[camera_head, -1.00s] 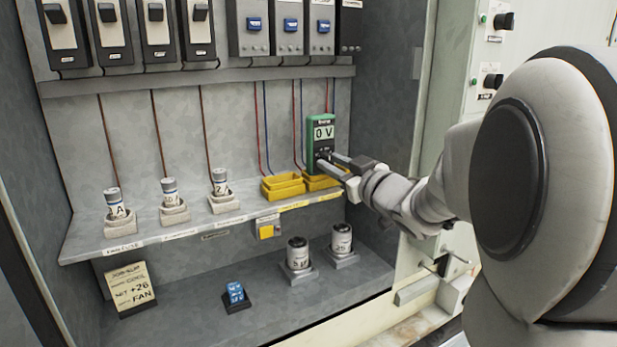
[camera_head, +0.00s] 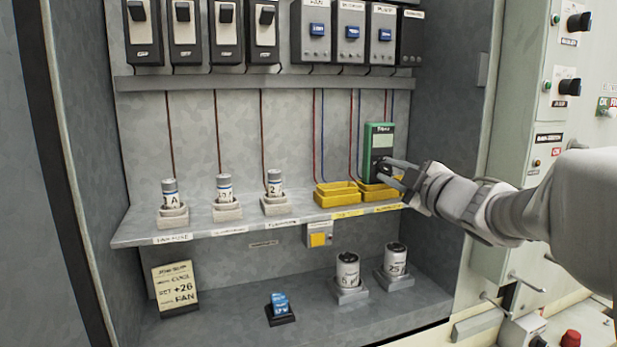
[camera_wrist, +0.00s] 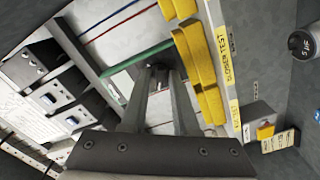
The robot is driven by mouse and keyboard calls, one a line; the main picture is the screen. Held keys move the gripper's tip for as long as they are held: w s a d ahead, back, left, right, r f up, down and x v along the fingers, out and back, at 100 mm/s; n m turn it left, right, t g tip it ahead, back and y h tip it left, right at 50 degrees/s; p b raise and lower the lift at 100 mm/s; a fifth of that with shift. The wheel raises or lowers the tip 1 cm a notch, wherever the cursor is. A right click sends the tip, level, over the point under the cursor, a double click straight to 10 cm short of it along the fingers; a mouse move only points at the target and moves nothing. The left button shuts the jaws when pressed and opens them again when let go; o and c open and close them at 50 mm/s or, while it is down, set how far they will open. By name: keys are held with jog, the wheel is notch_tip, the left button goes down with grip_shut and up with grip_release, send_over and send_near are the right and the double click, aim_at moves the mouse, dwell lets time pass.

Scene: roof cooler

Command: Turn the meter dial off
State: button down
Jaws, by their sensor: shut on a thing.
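The green-edged meter (camera_head: 380,143) stands upright at the right end of the shelf, behind the right yellow tray (camera_head: 378,192). Its display is blank and grey in the head view. My gripper (camera_head: 384,166) reaches in from the right and is shut on the dial at the meter's lower front; the fingers hide the dial. In the wrist view my gripper (camera_wrist: 160,72) shows both fingers converging at the meter, whose green edge (camera_wrist: 138,62) runs behind them. The dial's pointer position cannot be read.
Another yellow tray (camera_head: 337,194) sits left of the meter. Several labelled fuses stand in holders along the shelf (camera_head: 150,230). Breakers and blue-switched units (camera_head: 317,30) hang above. A note card (camera_head: 175,285), a blue block (camera_head: 280,305) and two fuses stand below.

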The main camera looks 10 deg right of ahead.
jog(key=shift+n, duration=0.3)
jog(key=c, duration=0.9)
grip_release()
